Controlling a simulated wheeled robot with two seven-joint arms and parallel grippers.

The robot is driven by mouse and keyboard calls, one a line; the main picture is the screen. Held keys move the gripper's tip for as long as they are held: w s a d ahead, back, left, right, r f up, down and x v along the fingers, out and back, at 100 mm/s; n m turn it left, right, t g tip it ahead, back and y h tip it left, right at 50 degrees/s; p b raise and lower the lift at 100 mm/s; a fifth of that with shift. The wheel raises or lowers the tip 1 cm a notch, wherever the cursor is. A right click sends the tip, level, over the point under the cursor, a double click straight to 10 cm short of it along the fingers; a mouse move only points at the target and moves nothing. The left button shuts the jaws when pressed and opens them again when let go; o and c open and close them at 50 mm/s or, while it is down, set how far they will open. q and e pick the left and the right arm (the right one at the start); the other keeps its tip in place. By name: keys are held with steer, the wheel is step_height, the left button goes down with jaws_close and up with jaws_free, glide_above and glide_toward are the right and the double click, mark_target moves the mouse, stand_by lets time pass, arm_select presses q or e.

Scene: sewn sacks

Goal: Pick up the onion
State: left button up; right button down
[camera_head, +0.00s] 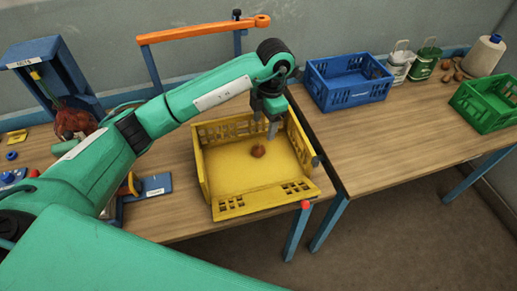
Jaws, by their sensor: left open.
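A small brown onion (258,151) lies on the floor of the yellow crate (228,181), towards its back right. My left gripper (272,128) points down over the back right part of the crate. It is open and appears a little behind and to the right of the onion in the picture, apart from it. The onion is in plain view. My right gripper is not in view.
A netted sack (73,121) sits at the left.

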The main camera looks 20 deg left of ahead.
mark_target(259, 146)
arm_select(q)
steer(key=f, duration=0.4)
steer(key=shift+s+a+f+p, duration=0.2)
steer(key=shift+p, duration=0.15)
steer(key=shift+s+f+p, duration=0.15)
steer(key=shift+f+p, duration=0.2)
steer(key=shift+f, duration=0.1)
steer(key=f, duration=0.1)
steer(key=f+p, duration=0.1)
steer(key=f, duration=0.1)
steer(key=shift+s+a+f, duration=0.1)
steer(key=shift+s+a, duration=0.2)
steer(key=shift+f+p, duration=0.3)
steer(key=shift+f, duration=0.3)
steer(key=c, duration=1)
